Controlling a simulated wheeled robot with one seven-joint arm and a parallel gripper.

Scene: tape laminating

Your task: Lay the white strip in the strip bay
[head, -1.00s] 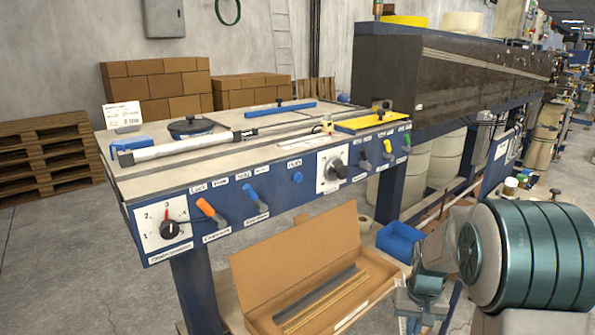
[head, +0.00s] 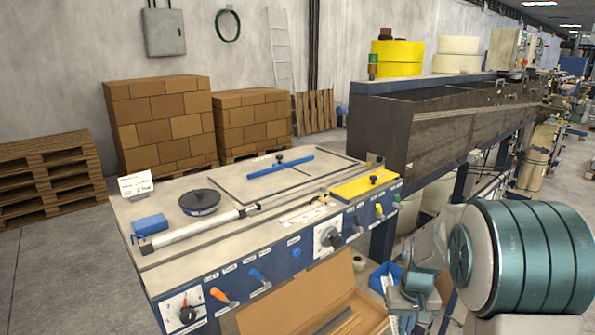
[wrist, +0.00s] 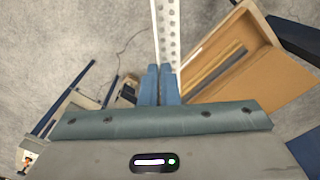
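A white strip with a row of holes (wrist: 172,30) runs from my fingertips to the top edge of the wrist view. My gripper (wrist: 158,70) has its two blue fingers close together on the strip's near end. In the head view my gripper (head: 418,285) is at the lower right, in front of the bench, and the strip is not clear there. The bench (head: 130,213) has a top with a dark-framed panel and a long rail (head: 205,226). I cannot tell for sure which part is the strip bay.
An open cardboard box (head: 290,300) with dark and gold strips lies below the bench front; it also shows in the wrist view (wrist: 255,70). Knobs and levers (head: 220,294) stick out of the bench front.

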